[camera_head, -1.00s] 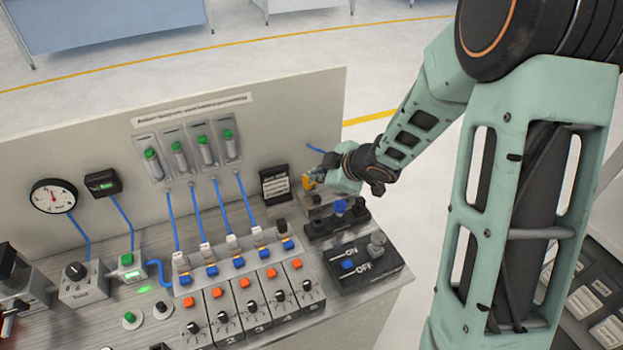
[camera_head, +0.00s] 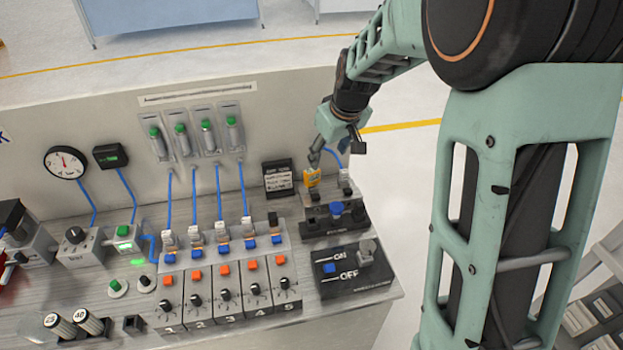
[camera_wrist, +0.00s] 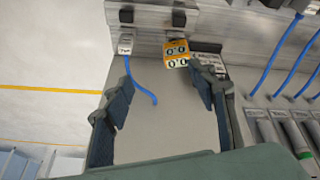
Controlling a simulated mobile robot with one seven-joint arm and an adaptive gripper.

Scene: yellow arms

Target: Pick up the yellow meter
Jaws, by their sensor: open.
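The yellow meter (camera_head: 312,178) is a small yellow block near the back right of the workbench, by the upright panel. In the wrist view the yellow meter (camera_wrist: 176,53) shows a face with dark round marks, just beyond the fingertips and closer to the right finger. My gripper (camera_head: 317,160) is above and close to the meter in the head view, partly overlapping it. In the wrist view my gripper (camera_wrist: 160,76) is open, its two fingers spread wide with nothing between them touching the meter.
A black labelled box (camera_head: 278,179) stands just left of the meter. A white connector (camera_wrist: 125,43) with a blue cable is close on its other side. The ON/OFF switch box (camera_head: 350,270) and a row of numbered switches (camera_head: 226,299) are in front.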

